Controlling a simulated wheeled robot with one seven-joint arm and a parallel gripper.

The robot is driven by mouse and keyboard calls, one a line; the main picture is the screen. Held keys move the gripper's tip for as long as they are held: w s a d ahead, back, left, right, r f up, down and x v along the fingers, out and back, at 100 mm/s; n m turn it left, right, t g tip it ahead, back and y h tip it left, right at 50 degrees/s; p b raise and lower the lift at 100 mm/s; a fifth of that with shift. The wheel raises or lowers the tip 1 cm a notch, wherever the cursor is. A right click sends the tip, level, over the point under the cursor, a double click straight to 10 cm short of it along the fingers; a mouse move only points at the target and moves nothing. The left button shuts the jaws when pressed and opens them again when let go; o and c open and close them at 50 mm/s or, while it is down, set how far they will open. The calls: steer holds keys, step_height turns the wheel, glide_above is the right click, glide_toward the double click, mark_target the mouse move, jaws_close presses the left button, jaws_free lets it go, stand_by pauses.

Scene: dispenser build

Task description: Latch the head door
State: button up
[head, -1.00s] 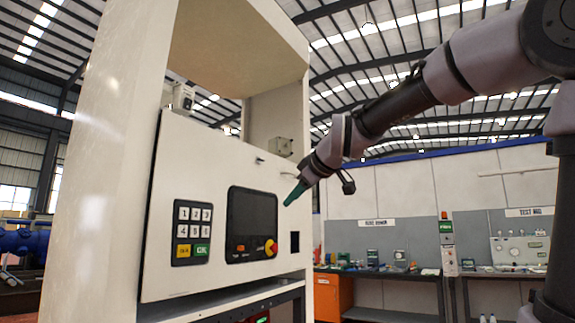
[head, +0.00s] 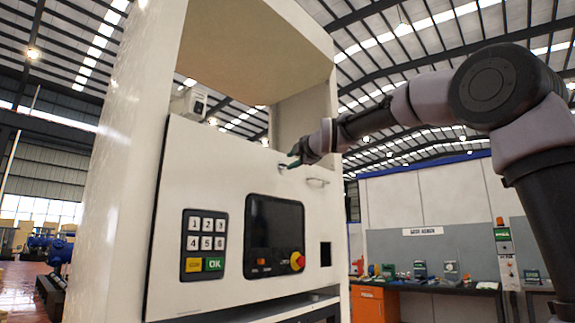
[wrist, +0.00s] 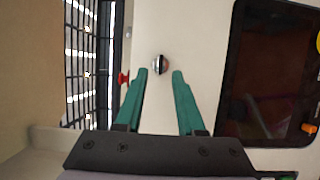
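The head door (head: 235,170) is a cream panel on the front of the dispenser, with a keypad and a dark screen. I cannot tell whether it is fully closed. A small round metal latch knob (wrist: 160,64) sits on the panel; in the head view it is a small dark spot (head: 281,168) near the top edge. My gripper (wrist: 159,73) is open, its teal fingers spread on either side of the knob in the picture. Contact cannot be told. In the head view my gripper (head: 291,162) is close to the door's upper part. A red piece (wrist: 124,78) shows beside the left finger.
The screen (wrist: 268,70) lies to the right in the wrist view. A small bar handle (head: 317,182) and a red-and-yellow knob (head: 297,261) are on the panel. The dispenser's upper bay (head: 255,60) is open. Benches with equipment stand behind at the right.

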mark_target(284, 165)
steer(key=x, duration=0.4)
steer(key=shift+a, duration=0.1)
jaws_close()
